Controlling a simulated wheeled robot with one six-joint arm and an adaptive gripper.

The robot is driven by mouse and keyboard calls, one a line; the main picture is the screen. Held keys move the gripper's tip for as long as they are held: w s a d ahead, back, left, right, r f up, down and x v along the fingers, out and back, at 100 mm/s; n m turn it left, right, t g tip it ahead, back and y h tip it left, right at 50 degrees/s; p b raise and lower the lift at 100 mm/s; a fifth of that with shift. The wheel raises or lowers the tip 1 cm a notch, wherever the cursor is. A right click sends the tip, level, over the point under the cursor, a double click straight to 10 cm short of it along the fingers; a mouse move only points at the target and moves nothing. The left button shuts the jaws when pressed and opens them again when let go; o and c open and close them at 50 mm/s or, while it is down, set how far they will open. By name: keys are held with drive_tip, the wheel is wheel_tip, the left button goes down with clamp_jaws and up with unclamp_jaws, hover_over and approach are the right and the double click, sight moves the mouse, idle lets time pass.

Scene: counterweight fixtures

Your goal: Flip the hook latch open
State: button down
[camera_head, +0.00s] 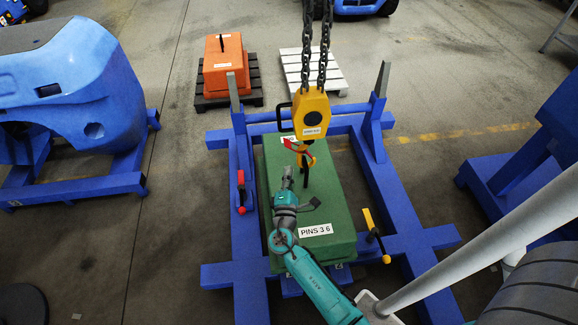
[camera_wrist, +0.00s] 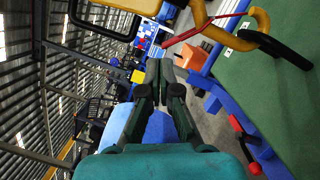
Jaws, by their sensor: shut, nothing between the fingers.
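The yellow hook block (camera_head: 311,118) hangs from chains above the green counterweight (camera_head: 318,190). Below it is the yellow hook (camera_head: 307,158), with a red hook latch (camera_head: 291,145) slanting at its left side. In the wrist view the yellow hook (camera_wrist: 262,22) is at the upper right, and the thin red latch (camera_wrist: 208,30) runs across its opening. A dark ring (camera_wrist: 287,49) meets the hook there. My gripper (camera_head: 287,170) is shut and empty, just below and left of the hook. In the wrist view my gripper (camera_wrist: 160,68) points up, apart from the latch.
A blue frame (camera_head: 393,190) surrounds the counterweight, with red (camera_head: 241,190) and yellow (camera_head: 370,222) handles at its sides. Chains (camera_head: 316,55) hang above the block. An orange weight (camera_head: 223,62) on a dark pallet and an empty white pallet (camera_head: 313,68) stand behind.

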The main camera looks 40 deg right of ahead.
idle(0.3)
drive_tip(key=w+a+f+n+t, duration=0.1)
drive_tip(key=w+a+f+n, duration=0.1)
drive_tip(key=w+f+n, duration=0.2)
wheel_tip(320, 180, down, 3)
drive_tip(key=shift+a+f+n, duration=0.1)
drive_tip(key=shift+a+n, duration=0.1)
drive_tip(key=shift+n, duration=0.4)
drive_tip(key=shift+w, duration=0.1)
drive_tip(key=w+d+r, duration=0.4)
drive_tip(key=w+d, duration=0.1)
drive_tip(key=d, duration=0.4)
drive_tip(key=shift+w+r, duration=0.25)
drive_tip(key=shift+r, duration=0.15)
